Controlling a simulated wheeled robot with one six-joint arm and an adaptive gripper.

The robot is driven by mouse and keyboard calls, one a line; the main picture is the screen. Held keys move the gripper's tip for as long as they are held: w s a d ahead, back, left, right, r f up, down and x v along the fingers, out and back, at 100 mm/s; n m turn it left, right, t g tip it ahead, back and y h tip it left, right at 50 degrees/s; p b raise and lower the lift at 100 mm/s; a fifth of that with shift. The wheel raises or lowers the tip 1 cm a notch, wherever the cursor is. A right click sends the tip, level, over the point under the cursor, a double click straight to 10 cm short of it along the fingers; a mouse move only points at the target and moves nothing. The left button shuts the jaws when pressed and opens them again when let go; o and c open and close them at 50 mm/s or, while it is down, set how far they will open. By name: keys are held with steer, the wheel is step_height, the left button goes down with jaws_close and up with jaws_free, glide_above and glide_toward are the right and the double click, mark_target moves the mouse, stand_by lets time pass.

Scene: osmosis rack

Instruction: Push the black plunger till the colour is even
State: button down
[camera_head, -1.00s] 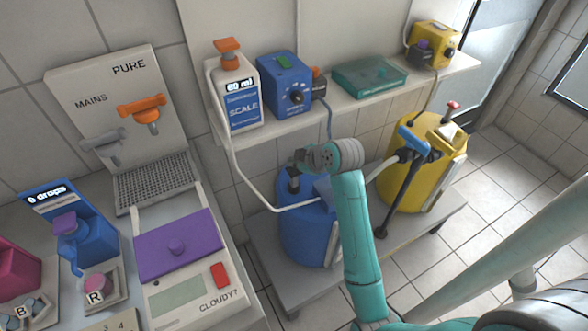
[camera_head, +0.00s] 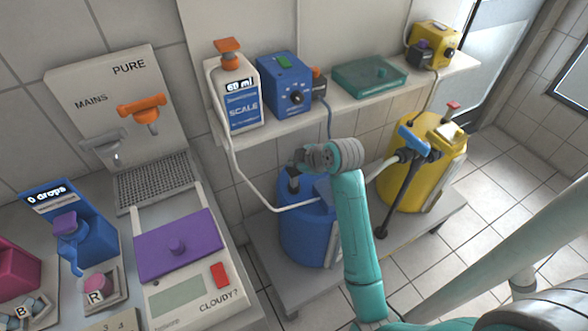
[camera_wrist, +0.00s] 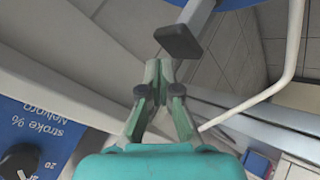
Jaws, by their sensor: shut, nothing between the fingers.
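A black plunger pad (camera_wrist: 178,42) shows in the wrist view at the end of a grey-blue bar, just beyond my fingertips. A dark cap (camera_head: 293,183) on the blue tank (camera_head: 300,235) in the head view may be the same part. My gripper (camera_wrist: 158,68) is shut and empty, its green fingers together just below the pad in the picture, with a small gap between. In the head view my gripper (camera_head: 301,160) is above the blue tank, partly hidden by my wrist. No liquid colour is visible inside the tank.
A blue dosing pump (camera_head: 285,85) with a dial stands on the shelf (camera_head: 350,104), near my gripper's side in the wrist view. The yellow tank (camera_head: 430,160) stands to the right.

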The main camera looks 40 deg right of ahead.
mark_target(298, 173)
steer(key=shift+f, duration=0.15)
steer(key=shift+f, duration=0.25)
steer(key=shift+f, duration=2.4)
stand_by(2.5)
steer(key=shift+r, duration=2.8)
steer(key=shift+r, duration=2.55)
